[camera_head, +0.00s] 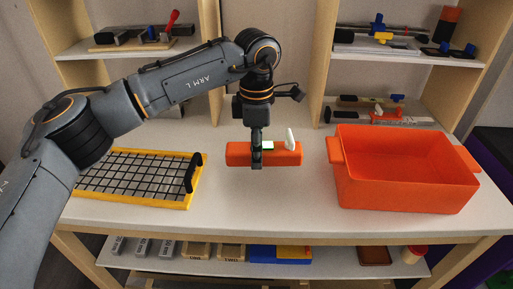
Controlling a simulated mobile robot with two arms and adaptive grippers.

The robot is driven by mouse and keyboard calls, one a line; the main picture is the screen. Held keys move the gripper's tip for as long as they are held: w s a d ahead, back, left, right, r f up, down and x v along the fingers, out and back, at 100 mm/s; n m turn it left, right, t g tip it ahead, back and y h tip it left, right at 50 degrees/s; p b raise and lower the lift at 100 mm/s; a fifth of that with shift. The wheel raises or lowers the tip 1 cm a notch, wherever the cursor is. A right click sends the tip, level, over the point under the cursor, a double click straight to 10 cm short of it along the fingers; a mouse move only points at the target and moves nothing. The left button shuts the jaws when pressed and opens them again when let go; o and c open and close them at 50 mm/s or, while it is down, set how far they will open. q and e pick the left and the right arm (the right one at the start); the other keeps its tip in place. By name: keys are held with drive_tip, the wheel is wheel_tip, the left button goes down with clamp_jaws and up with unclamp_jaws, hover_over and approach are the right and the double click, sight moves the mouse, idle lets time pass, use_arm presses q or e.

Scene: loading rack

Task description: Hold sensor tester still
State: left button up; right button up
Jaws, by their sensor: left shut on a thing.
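The sensor tester, which I take to be the orange block (236,155) with a small green-and-white part and a white upright piece on top, is at the middle of the white table. My left gripper (256,158) points straight down over it and is shut on it. The gripper's fingers hide part of its middle. I cannot tell whether the block touches the tabletop or is slightly above it. My right gripper is not in view.
A yellow-framed tray with a black grid (133,178) lies on the left. A large open orange bin (405,189) stands on the right, seemingly empty. Shelves (405,52) with tools rise behind. The tabletop in front of the block is clear.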

use_arm(q)
drive_tip(key=b, duration=0.5)
hover_over(256, 195)
drive_tip(key=shift+d+f, duration=0.1)
drive_tip(key=shift+f, duration=4.05)
drive_tip(key=shift+f+b, duration=0.5)
drive_tip(key=shift+b, duration=0.05)
drive_tip(key=shift+f+b, duration=0.35)
drive_tip(key=shift+f, duration=0.15)
drive_tip(key=shift+f+b, duration=0.75)
drive_tip(key=shift+f, duration=0.4)
